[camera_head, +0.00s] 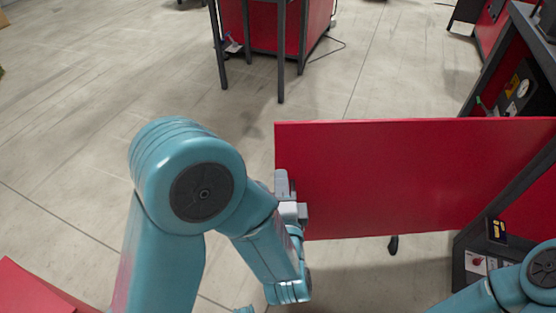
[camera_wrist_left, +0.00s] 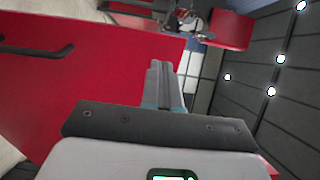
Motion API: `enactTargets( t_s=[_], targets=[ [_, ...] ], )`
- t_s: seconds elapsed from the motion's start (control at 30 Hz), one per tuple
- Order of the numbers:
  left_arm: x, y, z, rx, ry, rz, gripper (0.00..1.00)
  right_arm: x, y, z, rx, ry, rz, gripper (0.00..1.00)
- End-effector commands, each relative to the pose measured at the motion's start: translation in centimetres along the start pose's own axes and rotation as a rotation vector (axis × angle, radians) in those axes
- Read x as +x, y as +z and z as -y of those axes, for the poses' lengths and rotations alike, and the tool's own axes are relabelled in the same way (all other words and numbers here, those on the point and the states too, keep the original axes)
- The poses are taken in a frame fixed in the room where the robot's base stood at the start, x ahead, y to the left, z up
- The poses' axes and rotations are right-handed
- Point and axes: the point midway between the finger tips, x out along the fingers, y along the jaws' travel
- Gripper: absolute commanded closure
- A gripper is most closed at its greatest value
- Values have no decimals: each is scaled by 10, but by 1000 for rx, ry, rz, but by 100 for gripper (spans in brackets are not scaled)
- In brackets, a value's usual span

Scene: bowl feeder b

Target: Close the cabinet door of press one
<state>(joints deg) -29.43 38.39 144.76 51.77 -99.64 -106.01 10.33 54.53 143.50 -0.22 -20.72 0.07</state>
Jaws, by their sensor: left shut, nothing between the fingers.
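The red cabinet door (camera_head: 420,175) stands open in the head view, reaching left from the dark-framed press cabinet (camera_head: 470,215) at the right. In the left wrist view the red door (camera_wrist_left: 100,80) fills the left and middle, with a dark bar handle (camera_wrist_left: 40,50) on its face. My left gripper (camera_head: 283,182) is at the door's free left edge, with its fingers pointing up in the picture. Its fingers (camera_wrist_left: 163,72) are shut together and empty. I cannot tell whether they touch the door. My right gripper is out of view; only part of my right arm shows at lower right.
A red cabinet on dark legs (camera_head: 265,40) stands at the top centre, with a cable on the floor beside it. The grey tiled floor (camera_head: 80,110) is clear at left. A red surface (camera_head: 35,290) shows at the lower left corner.

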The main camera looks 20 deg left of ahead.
Motion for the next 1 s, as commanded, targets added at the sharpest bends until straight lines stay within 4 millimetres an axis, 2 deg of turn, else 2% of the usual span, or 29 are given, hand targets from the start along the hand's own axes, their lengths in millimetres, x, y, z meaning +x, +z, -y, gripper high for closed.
enactTargets(
  t_s=[0.03, 0.2, 0.47, 0.63, 1.0],
  targets=[
    [13, 3, -2, -5, -4, 9, 100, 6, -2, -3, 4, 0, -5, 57],
    [51, 3, 0, -2, -3, 7, 100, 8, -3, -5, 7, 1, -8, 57],
    [92, 3, 1, 0, -2, 3, 100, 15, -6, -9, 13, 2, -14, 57],
    [101, 2, 2, 1, -2, 1, 100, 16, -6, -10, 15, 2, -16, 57],
    [102, 2, 2, 1, -1, 0, 100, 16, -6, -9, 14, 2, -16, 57]
  ],
)
